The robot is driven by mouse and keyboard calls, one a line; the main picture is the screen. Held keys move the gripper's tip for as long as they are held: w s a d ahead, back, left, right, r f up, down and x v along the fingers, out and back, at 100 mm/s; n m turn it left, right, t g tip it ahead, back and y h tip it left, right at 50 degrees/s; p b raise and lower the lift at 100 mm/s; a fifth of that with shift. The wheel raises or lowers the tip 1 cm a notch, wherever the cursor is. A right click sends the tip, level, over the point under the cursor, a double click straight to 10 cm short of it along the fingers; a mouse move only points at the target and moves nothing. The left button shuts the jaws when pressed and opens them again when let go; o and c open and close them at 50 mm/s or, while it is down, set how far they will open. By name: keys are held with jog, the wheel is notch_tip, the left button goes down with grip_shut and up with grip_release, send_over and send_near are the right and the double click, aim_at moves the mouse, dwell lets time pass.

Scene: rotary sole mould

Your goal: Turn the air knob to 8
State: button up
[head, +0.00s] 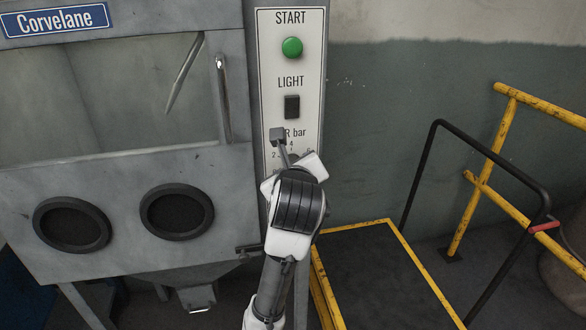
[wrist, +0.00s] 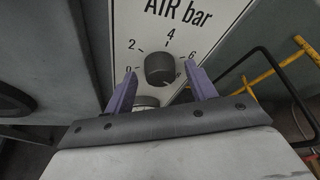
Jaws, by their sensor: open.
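The air knob (wrist: 159,68) is a dark round knob on a white panel under the words "AIR bar", with the numbers 0, 2, 4, 6 and 8 around it. A small light mark shows at its lower right edge, toward the 8; I cannot tell its exact setting. My gripper (wrist: 160,71) is open, its two purple fingers to the left and right of the knob with gaps on both sides. I cannot tell how far the fingertips are from the panel.
The control panel (head: 262,60) also has a green START button (head: 292,47) and a black LIGHT switch (head: 292,107). The grey Corvelane cabinet (head: 120,175) stands left. A yellow-edged platform (head: 385,275) and yellow railing (head: 485,165) stand right.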

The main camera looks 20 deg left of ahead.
jog(key=b+v, duration=0.7)
jog(key=v, duration=0.7)
jog(key=shift+b, duration=0.35)
jog(key=shift+a, duration=0.1)
dwell(0.3)
